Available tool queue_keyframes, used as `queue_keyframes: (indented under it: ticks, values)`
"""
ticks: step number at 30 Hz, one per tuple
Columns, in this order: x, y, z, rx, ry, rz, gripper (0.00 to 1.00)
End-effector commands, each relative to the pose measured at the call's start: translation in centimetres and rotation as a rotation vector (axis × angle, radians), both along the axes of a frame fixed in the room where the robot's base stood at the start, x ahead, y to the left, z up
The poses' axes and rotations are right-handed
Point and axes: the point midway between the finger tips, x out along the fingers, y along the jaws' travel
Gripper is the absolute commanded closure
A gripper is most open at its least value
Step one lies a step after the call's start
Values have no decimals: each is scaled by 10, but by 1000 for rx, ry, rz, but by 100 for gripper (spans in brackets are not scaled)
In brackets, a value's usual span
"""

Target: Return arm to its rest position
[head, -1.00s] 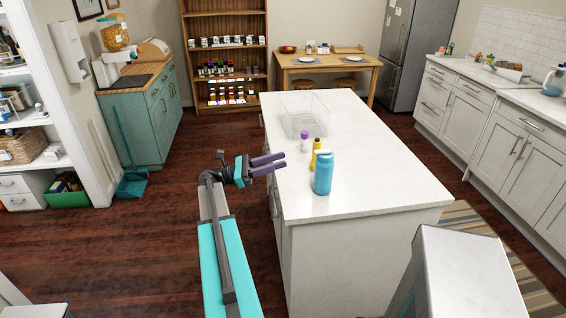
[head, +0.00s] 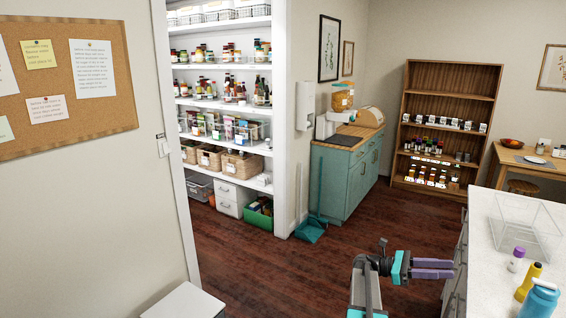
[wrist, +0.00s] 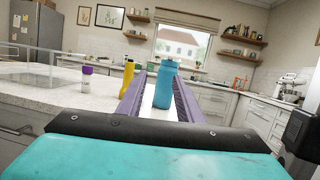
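My gripper (head: 450,269) is at the lower right of the head view, beside the kitchen island (head: 482,262), with its two purple fingers pointing right. It is open and empty; the wrist view shows a gap between the fingers (wrist: 161,76). A blue bottle (wrist: 164,90) shows through that gap, standing on the island top beyond the fingers. My arm is bent, and its lower part is cut off by the bottom edge of the head view.
The island top holds a yellow bottle (head: 528,283), a purple-capped bottle (head: 516,260) and a clear box (head: 528,225). A teal cabinet (head: 345,180), wooden shelf (head: 452,85) and pantry shelves (head: 222,105) stand farther back. The dark wood floor (head: 300,270) left of my gripper is clear.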

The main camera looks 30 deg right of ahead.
Motion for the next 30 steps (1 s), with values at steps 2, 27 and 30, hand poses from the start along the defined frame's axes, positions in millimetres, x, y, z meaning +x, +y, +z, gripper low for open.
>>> queue_keyframes:
  ticks: [2, 27, 30]
  values:
    - [24, 16, -15, 16, 16, 46, 67]
    - [124, 234, -254, 433, -110, 408, 67]
    - [119, 266, -289, 490, -164, 434, 67]
